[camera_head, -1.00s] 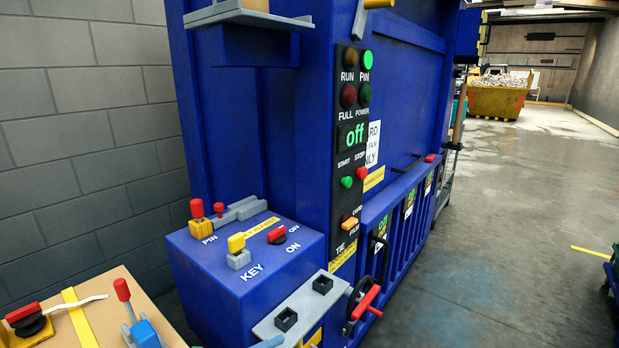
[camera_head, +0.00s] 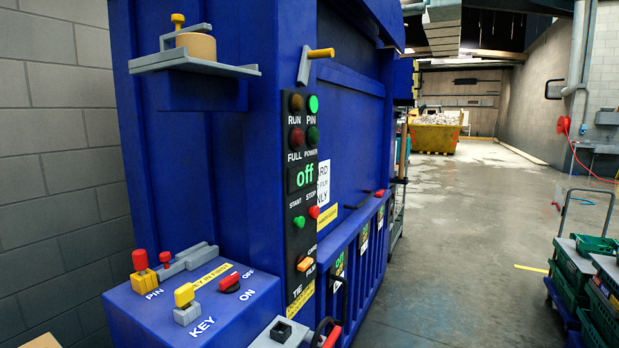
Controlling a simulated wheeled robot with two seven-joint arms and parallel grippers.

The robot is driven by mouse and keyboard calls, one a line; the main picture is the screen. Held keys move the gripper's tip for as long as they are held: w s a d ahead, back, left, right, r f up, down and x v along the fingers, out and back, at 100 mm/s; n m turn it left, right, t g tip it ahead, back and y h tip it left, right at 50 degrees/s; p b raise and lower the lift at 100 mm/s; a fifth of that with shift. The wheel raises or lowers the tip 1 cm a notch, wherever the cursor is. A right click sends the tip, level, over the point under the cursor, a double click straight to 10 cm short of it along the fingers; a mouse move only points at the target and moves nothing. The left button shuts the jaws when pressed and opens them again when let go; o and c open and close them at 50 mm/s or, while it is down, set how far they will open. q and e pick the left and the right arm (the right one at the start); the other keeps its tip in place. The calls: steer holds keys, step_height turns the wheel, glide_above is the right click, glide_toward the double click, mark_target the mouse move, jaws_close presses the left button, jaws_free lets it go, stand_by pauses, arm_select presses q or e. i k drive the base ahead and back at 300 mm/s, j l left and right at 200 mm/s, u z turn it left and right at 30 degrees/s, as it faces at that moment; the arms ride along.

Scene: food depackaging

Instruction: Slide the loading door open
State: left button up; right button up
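The blue baling machine (camera_head: 225,130) stands in the left and middle of the head view. Its front face runs away from me on the right side of the control panel (camera_head: 303,190). A large blue upper panel (camera_head: 350,125) there looks like the loading door; it appears closed. A black bar with a red end (camera_head: 380,193) lies across its lower part. A grey lever with a yellow handle (camera_head: 320,53) sits at the upper corner near the panel. The display reads "off" and the green PIN light is lit. Neither of my grippers is in view.
A blue box with pin and key switches (camera_head: 200,300) juts out at the lower left. A grey shelf with a round tan item (camera_head: 196,46) sticks out above it. Carts with green crates (camera_head: 575,265) stand at the right. The floor (camera_head: 450,240) between is clear.

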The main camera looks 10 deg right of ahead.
mark_target(351, 103)
steer(key=i+l, duration=0.55)
steer(key=l, duration=0.15)
steer(key=i+l, duration=1.15)
steer(key=l, duration=0.25)
